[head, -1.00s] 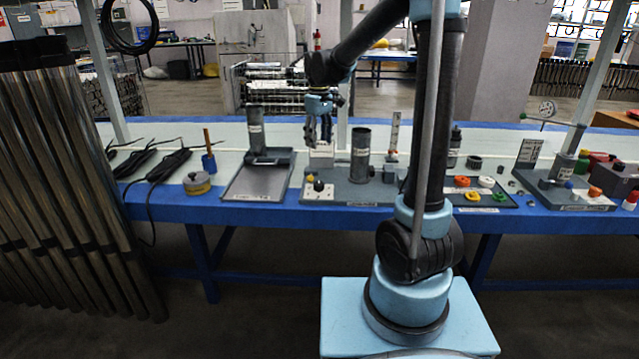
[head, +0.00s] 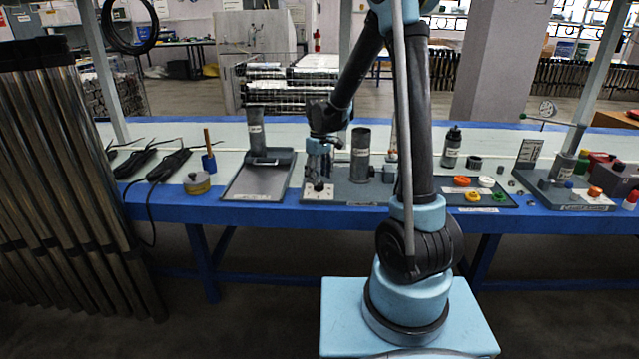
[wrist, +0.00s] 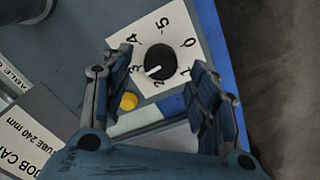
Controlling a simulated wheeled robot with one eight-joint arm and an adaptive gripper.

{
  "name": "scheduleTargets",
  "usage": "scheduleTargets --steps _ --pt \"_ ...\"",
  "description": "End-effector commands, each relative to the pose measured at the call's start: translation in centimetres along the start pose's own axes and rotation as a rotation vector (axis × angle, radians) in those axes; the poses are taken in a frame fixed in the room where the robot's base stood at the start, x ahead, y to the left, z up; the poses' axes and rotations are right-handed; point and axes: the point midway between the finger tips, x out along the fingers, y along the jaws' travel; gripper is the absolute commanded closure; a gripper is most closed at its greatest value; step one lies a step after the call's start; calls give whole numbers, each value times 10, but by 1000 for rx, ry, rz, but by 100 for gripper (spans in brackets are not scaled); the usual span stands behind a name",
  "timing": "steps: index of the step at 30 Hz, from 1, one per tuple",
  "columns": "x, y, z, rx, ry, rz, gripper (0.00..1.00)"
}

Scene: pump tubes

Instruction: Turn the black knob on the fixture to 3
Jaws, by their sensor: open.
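The round black knob (wrist: 160,61) sits on a white dial plate (wrist: 183,26) marked 0 to 5, at the upper middle of the wrist view. Its white pointer line points to the lower left, between 2 and 3. In the head view the knob (head: 319,187) is at the left front of the grey fixture (head: 345,193). My gripper (wrist: 158,72) is open, with one finger on each side of the knob; contact cannot be told. In the head view my gripper (head: 320,176) is low over the dial.
A yellow button (wrist: 128,101) sits beside the left finger. A grey upright cylinder (head: 361,150) stands on the fixture right of my gripper. A grey tray (head: 258,185) lies to the left. The blue table edge (wrist: 222,62) is close to the right finger.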

Motion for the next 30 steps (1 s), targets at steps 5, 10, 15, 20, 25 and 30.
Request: scheduleTargets --steps 5,10,15,20,25,30 --pt "19 0 0 0 0 0 46" --pt "28 0 0 0 0 0 46" --pt "29 0 0 0 0 0 46" --pt "29 0 0 0 0 0 50" --pt "29 0 0 0 0 0 89" --pt "29 0 0 3 0 0 90"
